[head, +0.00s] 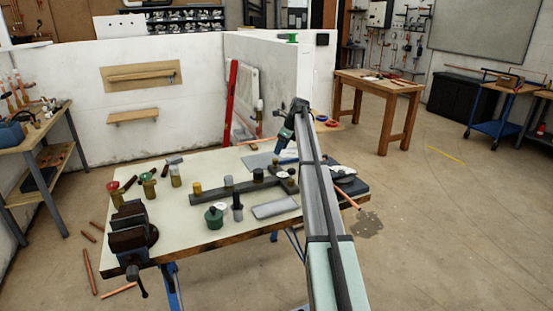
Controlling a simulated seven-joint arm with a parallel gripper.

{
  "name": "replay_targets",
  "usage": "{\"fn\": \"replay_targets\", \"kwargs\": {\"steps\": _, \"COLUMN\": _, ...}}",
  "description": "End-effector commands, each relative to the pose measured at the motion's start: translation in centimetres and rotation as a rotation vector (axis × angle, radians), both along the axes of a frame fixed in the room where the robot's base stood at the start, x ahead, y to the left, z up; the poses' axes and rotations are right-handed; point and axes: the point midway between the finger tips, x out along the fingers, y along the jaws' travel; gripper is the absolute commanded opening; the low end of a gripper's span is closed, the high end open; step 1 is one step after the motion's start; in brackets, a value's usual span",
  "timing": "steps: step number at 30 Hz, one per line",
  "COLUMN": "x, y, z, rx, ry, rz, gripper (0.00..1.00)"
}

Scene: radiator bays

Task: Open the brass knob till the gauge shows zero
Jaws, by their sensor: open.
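A dark manifold bar (235,188) lies on the workbench with several small fittings along it. My gripper (279,152) points down above the back right of the bar, apart from the knobs. It is open, with nothing visible in it. My arm hides part of the bench's right side.
A vise (131,238) is at the bench's front left. Red and green valves, a green pot (214,217), a dark upright cylinder (237,207) and a grey tray (275,207) stand around the bar. A copper pipe (346,197) sticks out past the right edge. The bench's front left middle is clear.

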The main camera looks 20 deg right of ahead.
Motion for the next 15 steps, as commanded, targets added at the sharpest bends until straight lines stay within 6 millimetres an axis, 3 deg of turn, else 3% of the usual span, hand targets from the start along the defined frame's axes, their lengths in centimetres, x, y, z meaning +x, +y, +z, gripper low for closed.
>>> {"fn": "replay_targets", "kwargs": {"steps": 6, "x": 1.1, "y": 0.9, "z": -3.4, "rx": 0.0, "ry": 0.0, "rz": 0.001, "gripper": 0.56}}
{"fn": "replay_targets", "kwargs": {"steps": 15, "x": 1.9, "y": 1.6, "z": -5.8, "rx": -0.001, "ry": -0.001, "rz": 0.001, "gripper": 0.56}}
